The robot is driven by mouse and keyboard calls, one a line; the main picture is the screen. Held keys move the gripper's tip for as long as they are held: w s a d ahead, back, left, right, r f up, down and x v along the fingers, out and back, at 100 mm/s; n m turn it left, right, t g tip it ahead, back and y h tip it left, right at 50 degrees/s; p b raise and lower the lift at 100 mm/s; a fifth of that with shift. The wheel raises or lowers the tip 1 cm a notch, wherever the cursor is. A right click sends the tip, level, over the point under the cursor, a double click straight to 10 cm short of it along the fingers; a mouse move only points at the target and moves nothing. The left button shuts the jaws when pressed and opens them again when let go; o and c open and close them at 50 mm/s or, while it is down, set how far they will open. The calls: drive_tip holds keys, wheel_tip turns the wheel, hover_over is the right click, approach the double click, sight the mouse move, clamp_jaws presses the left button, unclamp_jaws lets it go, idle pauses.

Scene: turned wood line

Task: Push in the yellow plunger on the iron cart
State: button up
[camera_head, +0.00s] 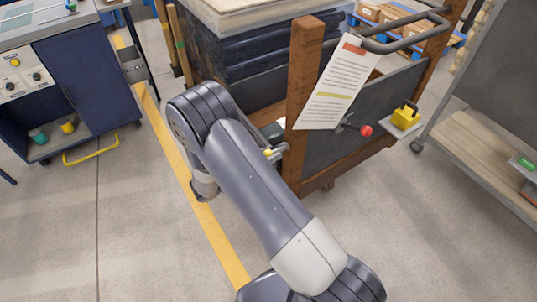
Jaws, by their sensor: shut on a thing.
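The iron cart (303,75) has rust-brown posts and dark side panels and stands at the centre right. A small yellow-tipped metal part (268,153) shows at the cart's near left post, beside the edge of my arm. It looks like the yellow plunger, but it is partly hidden, and I cannot tell how far in it is. My arm reaches up from the bottom right and bends down to a wrist left of the cart. My gripper is hidden behind my arm, so its contact with the plunger does not show.
A paper sheet (338,85) hangs on the cart's post. A red knob (366,130) juts from its panel, near a yellow block with a handle (406,117). A blue workbench (95,75) stands left, a grey rack (490,150) right.

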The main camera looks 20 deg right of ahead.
sight(278, 150)
clamp_jaws()
drive_tip(key=shift+d, duration=0.1)
drive_tip(key=shift+x, duration=1.6)
drive_tip(key=o, duration=1)
unclamp_jaws()
drive_tip(key=shift+d, duration=0.1)
drive_tip(key=shift+c, duration=0.2)
drive_tip(key=v, duration=1)
drive_tip(key=shift+a, duration=0.4)
drive_tip(key=shift+d, duration=0.1)
